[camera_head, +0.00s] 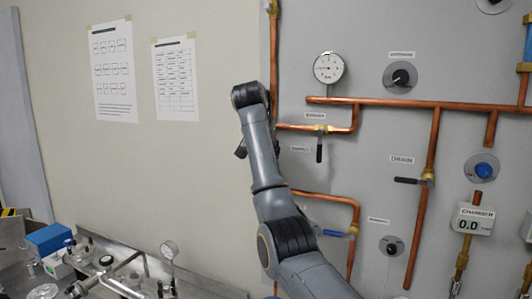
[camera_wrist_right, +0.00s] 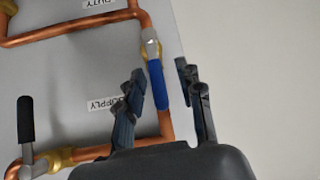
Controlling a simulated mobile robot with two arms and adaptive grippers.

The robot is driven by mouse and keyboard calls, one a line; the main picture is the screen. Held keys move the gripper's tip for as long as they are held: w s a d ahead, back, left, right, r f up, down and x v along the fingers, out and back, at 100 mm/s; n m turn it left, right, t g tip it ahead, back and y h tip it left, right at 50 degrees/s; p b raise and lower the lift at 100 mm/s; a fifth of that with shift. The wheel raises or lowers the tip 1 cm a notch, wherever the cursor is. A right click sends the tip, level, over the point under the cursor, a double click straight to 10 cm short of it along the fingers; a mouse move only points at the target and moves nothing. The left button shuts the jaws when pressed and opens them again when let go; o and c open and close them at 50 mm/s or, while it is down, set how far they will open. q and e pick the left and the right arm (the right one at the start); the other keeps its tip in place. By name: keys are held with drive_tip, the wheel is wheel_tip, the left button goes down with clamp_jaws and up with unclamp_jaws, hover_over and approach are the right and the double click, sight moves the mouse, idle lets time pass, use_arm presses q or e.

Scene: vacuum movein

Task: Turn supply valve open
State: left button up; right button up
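In the right wrist view, a valve with a blue lever handle (camera_wrist_right: 157,86) sits on a vertical copper pipe, beside a label reading SUPPLY (camera_wrist_right: 103,104). The lever lies roughly along the pipe. My right gripper (camera_wrist_right: 160,70) is open, with its fingers on either side of the blue lever; I cannot tell whether they touch it. In the head view, my right arm reaches up from the bottom, and its gripper (camera_head: 241,150) is mostly hidden behind the forearm. The SUPPLY label also shows there (camera_head: 300,149); the blue lever is hidden by the arm. My left gripper is not in view.
Copper pipes run over the grey panel. A black-handled valve (camera_head: 319,150) hangs right of the label, below a round gauge (camera_head: 328,68). A drain valve (camera_head: 410,181) and another blue-handled valve (camera_head: 335,233) are further right and below.

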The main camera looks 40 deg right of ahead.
drive_tip(key=v, duration=1.2)
drive_tip(key=shift+w, duration=0.2)
